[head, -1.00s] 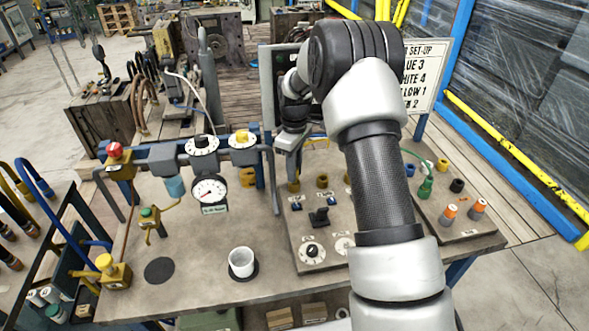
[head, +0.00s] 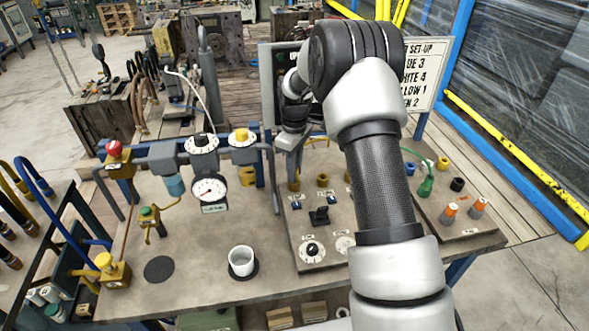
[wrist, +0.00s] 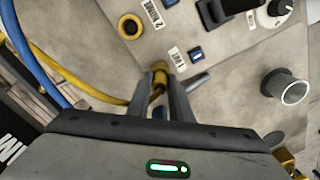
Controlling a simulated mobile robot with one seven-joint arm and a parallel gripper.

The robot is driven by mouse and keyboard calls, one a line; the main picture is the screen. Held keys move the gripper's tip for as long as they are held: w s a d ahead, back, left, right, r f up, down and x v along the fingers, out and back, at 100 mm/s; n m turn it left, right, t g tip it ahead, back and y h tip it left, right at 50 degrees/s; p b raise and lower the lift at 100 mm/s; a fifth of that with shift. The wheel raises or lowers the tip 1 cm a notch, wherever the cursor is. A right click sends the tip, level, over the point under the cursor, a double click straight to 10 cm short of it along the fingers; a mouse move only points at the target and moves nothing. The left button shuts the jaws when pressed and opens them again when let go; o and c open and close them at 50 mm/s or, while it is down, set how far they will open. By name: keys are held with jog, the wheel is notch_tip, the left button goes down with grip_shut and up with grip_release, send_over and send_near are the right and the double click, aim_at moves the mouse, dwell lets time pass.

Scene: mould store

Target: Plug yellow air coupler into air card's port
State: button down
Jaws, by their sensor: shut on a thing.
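My gripper (wrist: 166,90) is shut on the yellow coupler (wrist: 158,86), and its yellow hose runs off to the left in the wrist view. The coupler is at the first yellow port, beside a small white label on the grey-brown panel (wrist: 215,55). That port (head: 293,186) shows just below my gripper (head: 292,160) in the head view. The fingers hide the joint, so I cannot tell whether the coupler is seated. The set-up card (head: 420,75) is partly hidden by my arm and reads "LOW 1".
A blue hose (wrist: 30,70) runs beside the yellow one. A green coupler (head: 426,187) with its hose stands at the panel's right, near two orange-topped plugs (head: 449,211). A white cup (head: 241,262) and pressure gauge (head: 209,190) are to the left.

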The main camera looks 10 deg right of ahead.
jog(key=shift+f, duration=0.4)
dwell(0.3)
jog(key=c, duration=1.1)
grip_release()
jog(key=shift+r, duration=0.1)
jog(key=shift+r+p, duration=2.05)
jog(key=shift+r, duration=1.65)
